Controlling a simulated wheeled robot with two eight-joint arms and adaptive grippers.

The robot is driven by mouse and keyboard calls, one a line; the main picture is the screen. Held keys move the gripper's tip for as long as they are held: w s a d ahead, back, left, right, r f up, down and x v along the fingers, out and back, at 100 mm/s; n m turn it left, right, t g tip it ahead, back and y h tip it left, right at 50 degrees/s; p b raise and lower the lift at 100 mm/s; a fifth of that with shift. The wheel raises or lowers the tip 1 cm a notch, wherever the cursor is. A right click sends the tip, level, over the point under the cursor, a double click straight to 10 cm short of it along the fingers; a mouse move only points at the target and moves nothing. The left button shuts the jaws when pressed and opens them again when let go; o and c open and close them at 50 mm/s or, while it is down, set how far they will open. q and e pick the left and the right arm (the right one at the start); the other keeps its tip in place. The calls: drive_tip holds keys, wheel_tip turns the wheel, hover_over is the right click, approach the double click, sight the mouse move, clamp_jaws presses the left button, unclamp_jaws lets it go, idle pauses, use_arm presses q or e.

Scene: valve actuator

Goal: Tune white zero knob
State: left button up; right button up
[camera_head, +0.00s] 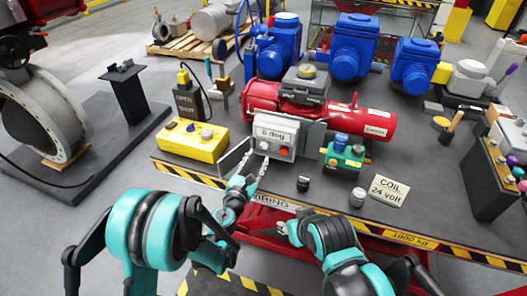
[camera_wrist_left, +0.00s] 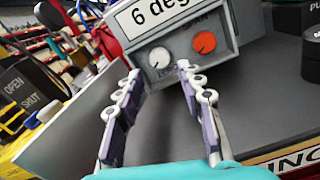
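The white zero knob (camera_wrist_left: 160,57) is on the lower front of a grey box (camera_head: 276,134) with a "6 deg" display. It also shows small in the head view (camera_head: 264,145). An orange knob (camera_wrist_left: 204,42) is just right of it. My left gripper (camera_wrist_left: 160,72) is open, its two fingers pointing at the box. In the wrist view the white knob appears between and slightly beyond the fingertips, uncovered; I see no contact with it. My right gripper (camera_head: 284,228) is low in the head view, near the bench's front edge, too small to read.
A red actuator cylinder (camera_head: 375,124) lies behind the box, whose open cover (camera_head: 310,138) stands at its right. A yellow control box (camera_head: 192,140) is to the left, a green and blue valve (camera_head: 344,153) to the right.

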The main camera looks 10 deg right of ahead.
sight(264, 146)
use_arm(q)
drive_tip(key=b+x, duration=0.1)
drive_tip(key=x, duration=0.5)
drive_tip(key=shift+w+d, duration=0.1)
clamp_jaws()
